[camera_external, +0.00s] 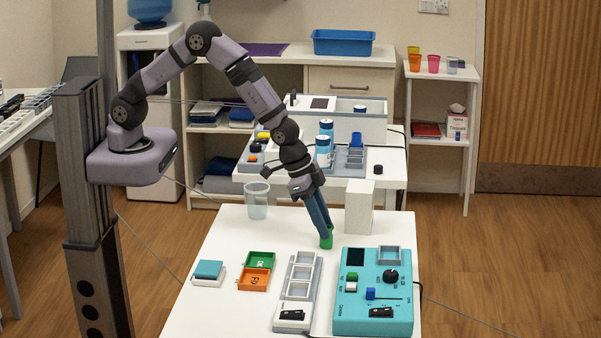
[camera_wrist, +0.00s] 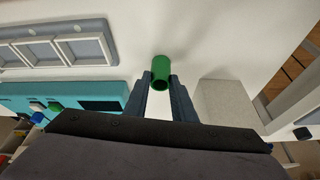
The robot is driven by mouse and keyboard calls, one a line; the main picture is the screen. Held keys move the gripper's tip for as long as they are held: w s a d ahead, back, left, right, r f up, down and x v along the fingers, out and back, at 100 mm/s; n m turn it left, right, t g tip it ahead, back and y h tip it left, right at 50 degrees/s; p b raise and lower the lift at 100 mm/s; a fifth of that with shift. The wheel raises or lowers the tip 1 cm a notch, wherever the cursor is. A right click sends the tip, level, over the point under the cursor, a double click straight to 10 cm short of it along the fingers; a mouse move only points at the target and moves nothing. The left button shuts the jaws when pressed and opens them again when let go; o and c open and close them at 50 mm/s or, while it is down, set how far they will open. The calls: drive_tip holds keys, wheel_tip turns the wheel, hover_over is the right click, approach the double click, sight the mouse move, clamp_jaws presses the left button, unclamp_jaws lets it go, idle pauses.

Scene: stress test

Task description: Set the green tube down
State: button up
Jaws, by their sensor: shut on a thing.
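The green tube (camera_external: 326,240) is between the fingertips of my gripper (camera_external: 324,232), over the far part of the white table. In the wrist view the tube (camera_wrist: 161,70) shows its dark open end toward the camera, with the fingers of my gripper (camera_wrist: 161,82) shut on its two sides. The tube's lower end is near the tabletop. I cannot tell whether it touches the surface.
A white block (camera_external: 359,207) stands just right of my gripper. A teal control box (camera_external: 374,312) and a grey tray with square compartments (camera_external: 299,278) lie nearer. Green and orange trays (camera_external: 257,270) and a clear cup (camera_external: 257,201) are to the left.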

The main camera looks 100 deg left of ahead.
drive_tip(key=shift+f, duration=0.1)
drive_tip(key=shift+f, duration=0.15)
drive_tip(key=o, duration=1)
drive_tip(key=shift+r, duration=0.3)
drive_tip(key=b+v, duration=0.2)
drive_tip(key=v, duration=1)
drive_tip(key=s+a+f+g, duration=0.1)
drive_tip(key=s+a, duration=0.1)
drive_tip(key=s, duration=0.6)
drive_tip(key=s+a+f+n+g, duration=0.1)
drive_tip(key=s+a+g, duration=0.1)
drive_tip(key=s, duration=0.7)
drive_tip(key=s+a+f+n+g, duration=0.1)
drive_tip(key=s+a, duration=0.3)
drive_tip(key=s, duration=0.4)
drive_tip(key=shift+s+g, duration=0.3)
drive_tip(key=shift+s, duration=0.05)
